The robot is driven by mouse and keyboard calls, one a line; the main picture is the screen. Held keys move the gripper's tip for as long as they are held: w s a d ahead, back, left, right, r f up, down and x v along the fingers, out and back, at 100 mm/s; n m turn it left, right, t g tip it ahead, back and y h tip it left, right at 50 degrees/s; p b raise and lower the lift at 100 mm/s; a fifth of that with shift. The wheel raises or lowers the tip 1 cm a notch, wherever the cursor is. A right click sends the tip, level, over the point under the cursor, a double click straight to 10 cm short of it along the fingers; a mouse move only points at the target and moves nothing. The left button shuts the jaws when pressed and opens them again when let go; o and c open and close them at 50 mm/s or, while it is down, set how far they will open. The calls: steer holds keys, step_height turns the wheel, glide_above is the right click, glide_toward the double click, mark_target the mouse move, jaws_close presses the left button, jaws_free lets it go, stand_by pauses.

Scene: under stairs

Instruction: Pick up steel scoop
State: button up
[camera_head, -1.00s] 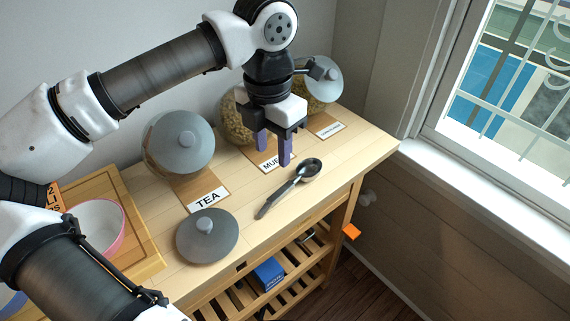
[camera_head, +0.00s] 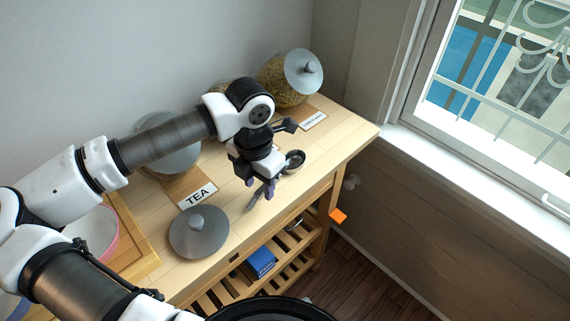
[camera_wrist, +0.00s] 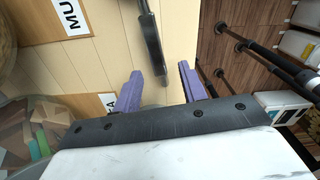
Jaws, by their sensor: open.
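The steel scoop (camera_head: 295,160) lies on the wooden table top, its round bowl toward the back right and its dark handle toward the front left. My gripper (camera_head: 259,187) is low over the handle and hides part of it in the head view. In the wrist view the purple fingers (camera_wrist: 160,76) are apart, and the scoop's handle (camera_wrist: 152,45) runs down the picture with its end between the fingertips. Nothing is held. I cannot tell how far the fingertips are above the table top.
A grey lid (camera_head: 199,232) lies left of the scoop, near the TEA label (camera_head: 198,195). Glass jars, one with a grey lid (camera_head: 304,70), stand along the wall. The table's front edge is close to the scoop. A wooden tray (camera_head: 137,238) is at left.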

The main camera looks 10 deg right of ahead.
steer(key=shift+f, duration=0.9)
steer(key=shift+c, duration=0.3)
jaws_close()
steer(key=shift+r, duration=0.15)
